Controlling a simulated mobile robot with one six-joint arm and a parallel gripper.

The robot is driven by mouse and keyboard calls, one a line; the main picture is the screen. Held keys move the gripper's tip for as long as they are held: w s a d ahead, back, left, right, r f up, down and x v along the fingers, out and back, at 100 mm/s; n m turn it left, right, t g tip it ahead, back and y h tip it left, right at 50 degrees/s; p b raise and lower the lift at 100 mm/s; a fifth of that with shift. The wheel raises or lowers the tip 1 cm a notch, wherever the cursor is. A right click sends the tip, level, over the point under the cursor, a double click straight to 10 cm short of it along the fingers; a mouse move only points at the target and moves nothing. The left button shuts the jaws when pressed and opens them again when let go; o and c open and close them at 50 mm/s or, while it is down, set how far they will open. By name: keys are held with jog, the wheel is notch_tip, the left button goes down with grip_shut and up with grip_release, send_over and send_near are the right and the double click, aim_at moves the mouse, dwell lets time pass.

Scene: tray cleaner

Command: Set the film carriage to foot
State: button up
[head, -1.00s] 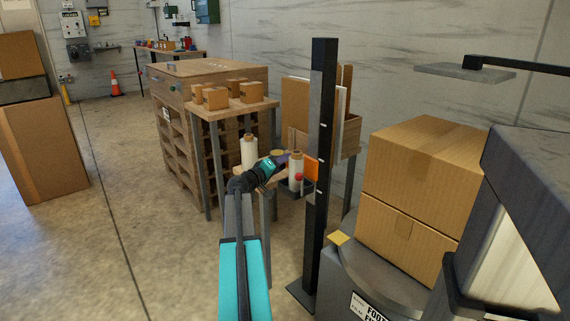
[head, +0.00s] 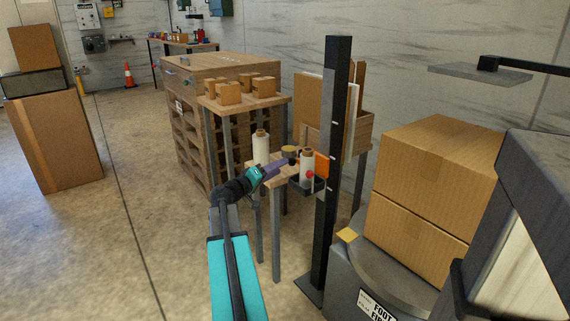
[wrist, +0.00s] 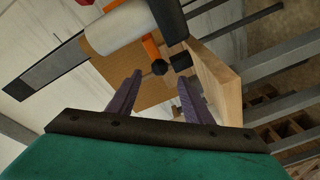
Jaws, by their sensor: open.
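The film carriage is on the black mast (head: 333,120). It has an orange plate (head: 322,165), a white film roll (head: 306,158) and a red knob (head: 310,174), about midway up the mast, between its pale marks. My gripper (head: 288,163) is just left of the roll, apart from it. In the wrist view my gripper (wrist: 158,88) is open, its purple fingers spread with nothing between them. Beyond the fingertips are the film roll (wrist: 118,28), an orange part (wrist: 151,48) and dark round knobs (wrist: 160,68).
A small wooden table (head: 268,173) with another roll (head: 261,147) stands under my gripper. Behind is a taller table (head: 245,104) with small boxes. Stacked cartons (head: 430,170) rest on a grey turntable (head: 350,270) at right.

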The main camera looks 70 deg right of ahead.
jog(key=shift+v, duration=1.2)
jog(key=w+a+f+n+t+y, duration=0.15)
jog(key=w+a+f, duration=0.25)
jog(key=a+f, duration=0.45)
jog(key=w+a+f+n+t+y, duration=0.15)
jog(key=w+a+f, duration=0.3)
jog(key=f, duration=0.65)
jog(key=w+a+f+n+t+y, duration=0.1)
jog(key=w+a+f+n+y, duration=0.2)
jog(key=a+f, duration=0.5)
jog(key=w+a+f+y, duration=0.2)
jog(key=a+f+y, duration=0.1)
jog(key=a+f, duration=0.9)
jog(key=s+a+f+n+y, duration=0.1)
jog(key=s+a+f+y, duration=0.1)
jog(key=a+f, duration=0.5)
jog(key=s+a+f+n+y, duration=0.2)
jog(key=a+f, duration=0.2)
jog(key=a, duration=0.7)
jog(key=s+a+f+n+g+y, duration=0.1)
jog(key=s+a+f+y, duration=0.1)
jog(key=s+a, duration=0.4)
jog(key=s+a+f+n+g+y, duration=0.1)
jog(key=s+a+f, duration=0.4)
jog(key=a, duration=0.9)
jog(key=shift+s+a+y, duration=0.2)
jog(key=shift+s+y, duration=0.2)
jog(key=shift+s, duration=0.65)
